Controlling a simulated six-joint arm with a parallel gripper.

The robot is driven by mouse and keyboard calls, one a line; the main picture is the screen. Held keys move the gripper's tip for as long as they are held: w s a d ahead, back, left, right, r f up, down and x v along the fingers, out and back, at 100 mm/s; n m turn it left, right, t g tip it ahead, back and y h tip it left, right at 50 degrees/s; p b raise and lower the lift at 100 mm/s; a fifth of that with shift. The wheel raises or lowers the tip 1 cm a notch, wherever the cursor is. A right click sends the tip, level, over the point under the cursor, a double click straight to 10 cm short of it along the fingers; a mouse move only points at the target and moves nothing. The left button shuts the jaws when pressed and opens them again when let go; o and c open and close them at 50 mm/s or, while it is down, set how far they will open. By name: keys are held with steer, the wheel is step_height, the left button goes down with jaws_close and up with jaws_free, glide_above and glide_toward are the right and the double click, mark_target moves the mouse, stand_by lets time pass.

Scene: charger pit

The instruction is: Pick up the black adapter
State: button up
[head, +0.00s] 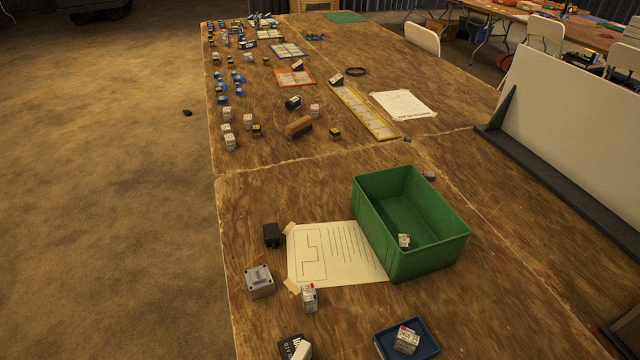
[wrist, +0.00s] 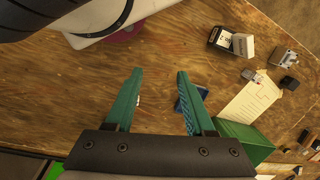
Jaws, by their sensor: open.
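The black adapter (head: 272,235) is a small dark block on the near table, at the left edge of a taped paper sheet in the head view. In the wrist view it is the small black block (wrist: 289,83) at the far right, close to the grey box. My gripper (wrist: 160,72) is open and empty, with two green fingers spread above bare wood. The adapter is well off to the right of the fingers and touches neither. My gripper does not show in the head view.
A grey box (head: 259,281) and a small white box (head: 309,298) stand near the adapter. The paper sheet (head: 330,255) and green bin (head: 440,255) are to its right. A blue tray (head: 425,340) and a black box (head: 290,348) are nearer. Bare floor lies left.

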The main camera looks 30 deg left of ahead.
steer(key=o, duration=0.5)
steer(key=shift+o, duration=0.2)
steer(key=w+a+r+n+t+h, duration=0.1)
steer(key=w+n+t+h, duration=0.35)
steer(key=w, duration=1.85)
steer(key=w+a+n+t, duration=0.2)
steer(key=w+a+t, duration=0.2)
steer(key=w+a, duration=0.45)
steer(key=w+a+f+n+y, duration=0.1)
steer(key=a+f+n+y, duration=0.2)
steer(key=a, duration=1)
steer(key=n+g+y, duration=0.2)
steer(key=n+y, duration=0.2)
steer(key=y, duration=0.2)
glide_toward(271, 232)
steer(key=shift+t+h, duration=0.25)
steer(key=x, duration=0.2)
steer(key=a+x, duration=0.1)
steer(key=x, duration=0.2)
steer(key=shift+s+a+r, duration=0.1)
steer(key=shift+s, duration=0.1)
steer(key=shift+d+x, duration=0.2)
steer(key=shift+x, duration=1.2)
steer(key=shift+d+x, duration=0.2)
steer(key=shift+x, duration=1.2)
